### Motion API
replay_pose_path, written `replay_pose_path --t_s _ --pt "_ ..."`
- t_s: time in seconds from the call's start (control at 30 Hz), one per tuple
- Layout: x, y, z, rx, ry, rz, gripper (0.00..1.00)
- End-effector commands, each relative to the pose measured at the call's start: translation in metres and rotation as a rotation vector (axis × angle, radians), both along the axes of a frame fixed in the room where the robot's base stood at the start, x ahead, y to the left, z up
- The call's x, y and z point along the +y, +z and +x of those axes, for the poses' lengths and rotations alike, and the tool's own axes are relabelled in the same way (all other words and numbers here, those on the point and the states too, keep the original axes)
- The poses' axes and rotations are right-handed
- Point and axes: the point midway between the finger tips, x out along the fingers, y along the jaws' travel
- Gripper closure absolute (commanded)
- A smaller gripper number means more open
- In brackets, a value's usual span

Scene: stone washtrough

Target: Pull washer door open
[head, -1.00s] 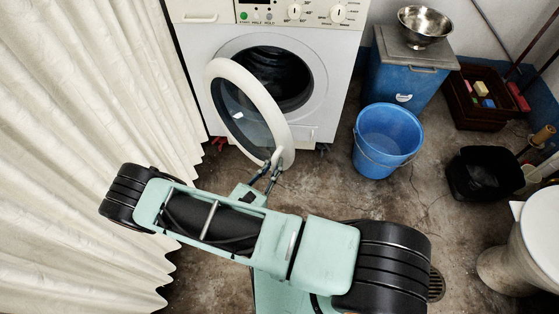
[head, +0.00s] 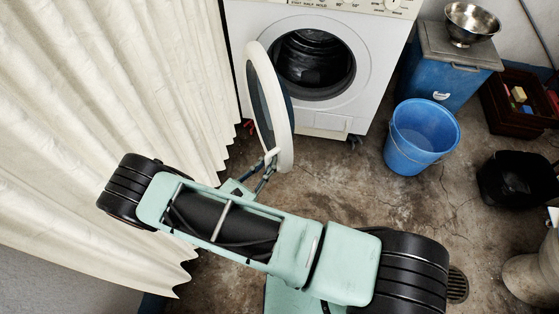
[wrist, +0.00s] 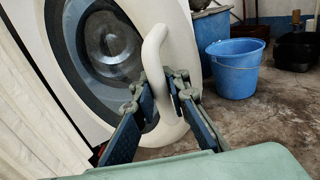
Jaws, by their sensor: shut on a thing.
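The white washer (head: 322,95) stands at the top of the head view. Its round door (head: 270,105) is swung wide open on the left side, seen nearly edge-on, and the dark drum opening (head: 313,65) is uncovered. My gripper (head: 268,170) is at the door's lower free edge. In the wrist view my gripper (wrist: 172,95) has its fingers on either side of the white door handle (wrist: 153,58) and is shut on it. Part of the gripper is hidden behind my arm in the head view.
A cream curtain (head: 120,90) hangs close along the left. A blue bucket (head: 421,140) and a blue bin (head: 447,75) with a metal bowl (head: 472,22) stand right of the washer. A black bucket (head: 515,180) is farther right. Floor between is clear.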

Motion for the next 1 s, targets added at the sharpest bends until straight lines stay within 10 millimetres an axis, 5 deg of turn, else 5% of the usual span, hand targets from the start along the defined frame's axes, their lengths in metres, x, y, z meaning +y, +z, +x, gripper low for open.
replay_pose_path --t_s 0.77,0.8,0.83,1.0 --pt "0.016 -0.002 -0.012 0.009 -0.002 -0.006 1.00" --pt "0.016 -0.002 -0.012 0.009 -0.002 -0.006 0.84" --pt "0.016 -0.002 -0.012 0.009 -0.002 -0.006 0.81" --pt "0.017 -0.002 -0.010 0.006 -0.001 -0.003 0.81"
